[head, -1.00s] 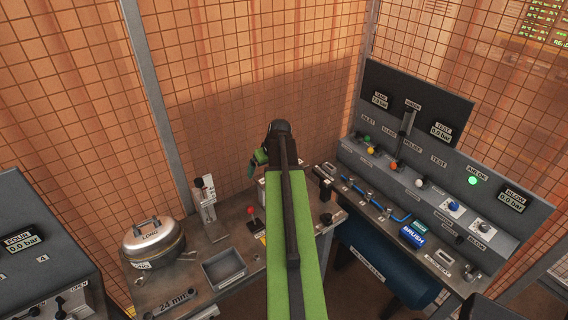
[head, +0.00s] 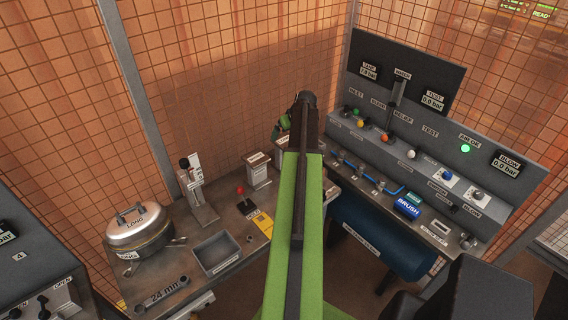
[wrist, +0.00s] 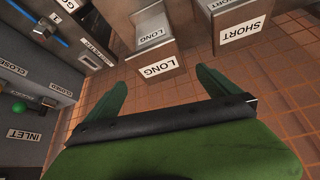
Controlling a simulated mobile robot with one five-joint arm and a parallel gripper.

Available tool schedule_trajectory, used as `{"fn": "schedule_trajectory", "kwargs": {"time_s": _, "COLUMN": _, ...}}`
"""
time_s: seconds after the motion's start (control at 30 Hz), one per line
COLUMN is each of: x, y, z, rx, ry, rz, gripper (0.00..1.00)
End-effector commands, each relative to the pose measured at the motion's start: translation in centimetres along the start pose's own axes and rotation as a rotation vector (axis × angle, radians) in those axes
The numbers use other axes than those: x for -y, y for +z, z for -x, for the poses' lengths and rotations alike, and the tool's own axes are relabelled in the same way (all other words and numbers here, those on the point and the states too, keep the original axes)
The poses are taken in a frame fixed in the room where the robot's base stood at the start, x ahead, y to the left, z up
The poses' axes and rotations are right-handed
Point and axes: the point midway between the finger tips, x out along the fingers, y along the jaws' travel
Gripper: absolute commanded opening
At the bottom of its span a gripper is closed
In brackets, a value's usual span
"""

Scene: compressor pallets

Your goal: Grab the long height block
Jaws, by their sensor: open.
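The long height block (wrist: 156,48) is a grey block with a white LONG label, seen in the wrist view just beyond my fingertips. In the head view the block (head: 282,146) beside my arm appears to be it, partly hidden by the arm. The short height block (wrist: 240,22), labelled SHORT, stands to its right in the wrist view. It appears left of the long one in the head view (head: 258,174). My gripper (wrist: 160,82) is open and empty, its two green fingers spread on either side of the LONG label, apart from the block.
A lidded pot (head: 138,228), a grey tray (head: 216,253), a red-knobbed lever (head: 244,202) and a gauge stand (head: 195,190) are on the bench. A valve panel (head: 430,150) stands at the right. Wire mesh (head: 230,60) closes the back.

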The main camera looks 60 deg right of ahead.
Motion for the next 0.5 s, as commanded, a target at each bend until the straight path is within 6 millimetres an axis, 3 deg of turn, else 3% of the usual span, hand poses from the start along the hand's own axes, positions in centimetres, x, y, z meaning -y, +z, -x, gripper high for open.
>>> {"fn": "schedule_trajectory", "kwargs": {"time_s": 0.03, "x": -0.1, "y": 0.3, "z": -2.0, "rx": 0.0, "ry": 0.0, "rz": 0.001, "gripper": 1.0}}
{"fn": "schedule_trajectory", "kwargs": {"time_s": 0.3, "x": 0.1, "y": 0.1, "z": -2.7, "rx": 0.0, "ry": 0.0, "rz": 0.001, "gripper": 1.0}}
{"fn": "schedule_trajectory", "kwargs": {"time_s": 0.5, "x": 0.0, "y": 0.9, "z": -5.8, "rx": 0.0, "ry": -0.001, "rz": 0.002, "gripper": 1.0}}
